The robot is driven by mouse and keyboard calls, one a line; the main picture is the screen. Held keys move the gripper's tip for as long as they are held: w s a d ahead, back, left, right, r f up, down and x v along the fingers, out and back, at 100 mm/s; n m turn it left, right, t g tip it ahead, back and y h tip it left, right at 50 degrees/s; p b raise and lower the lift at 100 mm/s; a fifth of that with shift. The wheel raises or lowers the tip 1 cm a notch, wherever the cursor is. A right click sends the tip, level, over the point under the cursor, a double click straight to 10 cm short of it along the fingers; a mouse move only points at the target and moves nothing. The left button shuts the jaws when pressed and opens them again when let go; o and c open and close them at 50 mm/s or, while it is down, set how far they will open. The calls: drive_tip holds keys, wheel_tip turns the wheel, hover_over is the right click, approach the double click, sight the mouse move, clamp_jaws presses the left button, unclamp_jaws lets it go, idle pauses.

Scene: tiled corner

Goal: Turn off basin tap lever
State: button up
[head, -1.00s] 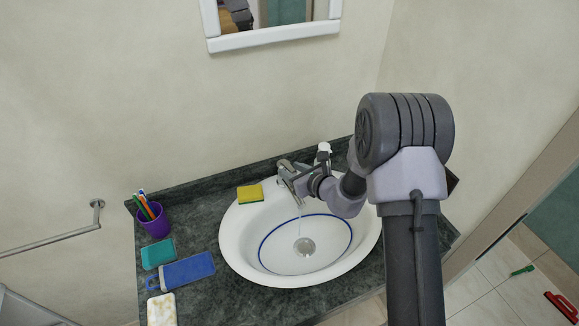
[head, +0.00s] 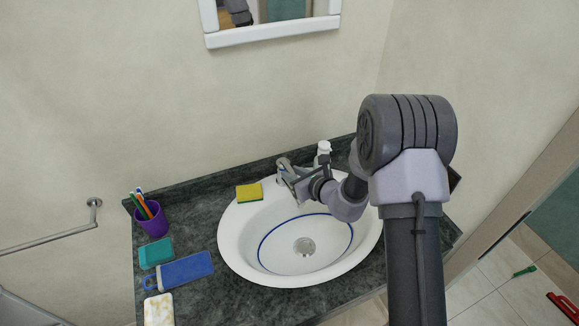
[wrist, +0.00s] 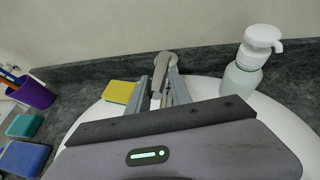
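The metal basin tap (head: 284,165) stands at the back of the white oval basin (head: 232,250). In the wrist view the tap's top (wrist: 164,62) shows just beyond and between my fingertips. My gripper (head: 297,186) is at the tap, reaching in from the right. In the wrist view my gripper (wrist: 160,84) has its two fingers apart, with part of the tap showing between them. Whether either finger touches the lever is unclear. No water stream shows under the spout. The spout and lever are partly hidden by my gripper.
A white-topped soap dispenser (wrist: 248,65) stands right of the tap, close to my arm. A yellow sponge (head: 249,192) lies left of the tap. A purple cup (head: 152,222), teal block (head: 156,252), blue item (head: 185,270) and soap (head: 159,309) occupy the counter's left.

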drive_tip(key=shift+o, duration=1.3)
drive_tip(key=shift+a, duration=0.2)
drive_tip(key=p+v, duration=0.1)
drive_tip(key=v, duration=0.7)
drive_tip(key=shift+d, duration=0.1)
